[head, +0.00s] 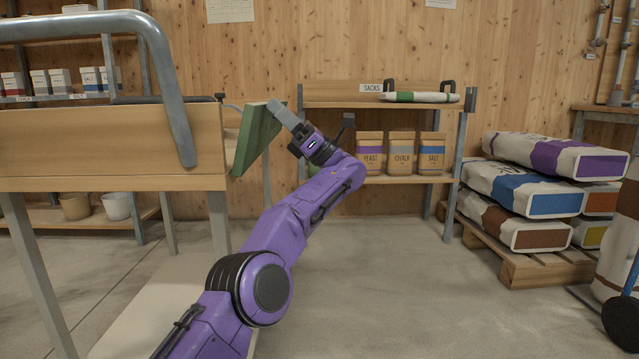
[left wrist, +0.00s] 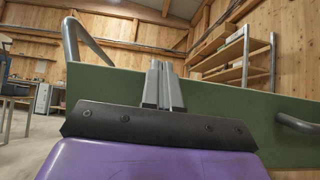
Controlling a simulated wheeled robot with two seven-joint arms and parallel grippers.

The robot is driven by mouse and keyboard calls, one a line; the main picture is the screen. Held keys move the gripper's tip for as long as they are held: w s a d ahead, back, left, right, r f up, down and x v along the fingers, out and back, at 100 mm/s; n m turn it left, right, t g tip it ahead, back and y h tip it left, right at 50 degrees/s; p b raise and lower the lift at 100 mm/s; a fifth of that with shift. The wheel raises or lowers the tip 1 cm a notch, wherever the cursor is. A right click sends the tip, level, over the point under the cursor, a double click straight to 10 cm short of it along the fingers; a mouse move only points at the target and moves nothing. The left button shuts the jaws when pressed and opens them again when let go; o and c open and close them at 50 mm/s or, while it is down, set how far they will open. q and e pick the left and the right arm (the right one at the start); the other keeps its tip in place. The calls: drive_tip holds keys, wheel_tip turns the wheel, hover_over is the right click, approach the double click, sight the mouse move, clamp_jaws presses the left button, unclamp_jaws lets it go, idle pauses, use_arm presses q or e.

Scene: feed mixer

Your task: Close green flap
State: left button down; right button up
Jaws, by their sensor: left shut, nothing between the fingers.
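The green flap (head: 255,136) hangs at the right end of the wooden mixer trough (head: 100,145), seen nearly edge-on and tilted outward. In the left wrist view the flap's green face (left wrist: 230,103) fills the middle. My left gripper (head: 283,113) is shut and empty. Its fingertips are at the flap's upper right edge in the head view; in the left wrist view the shut fingers (left wrist: 163,85) stand in front of the green face near its top. I cannot tell for sure whether they touch it. My right gripper is not in view.
A grey metal rail (head: 165,75) curves over the trough. Behind my arm stands a shelf (head: 330,104) with paper bags (head: 402,152). Sacks (head: 535,190) lie stacked on a pallet (head: 530,268) at the right. The floor between is clear.

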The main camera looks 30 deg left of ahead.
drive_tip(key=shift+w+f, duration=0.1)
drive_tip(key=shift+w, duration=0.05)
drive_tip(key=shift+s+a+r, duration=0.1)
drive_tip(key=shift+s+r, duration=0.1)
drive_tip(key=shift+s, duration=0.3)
use_arm(q)
drive_tip(key=shift+s+a+r, duration=0.4)
drive_tip(key=shift+s+a, duration=0.15)
drive_tip(key=shift+a, duration=0.15)
drive_tip(key=shift+s+a+r, duration=0.35)
drive_tip(key=shift+s+a, duration=0.15)
drive_tip(key=shift+a, duration=0.2)
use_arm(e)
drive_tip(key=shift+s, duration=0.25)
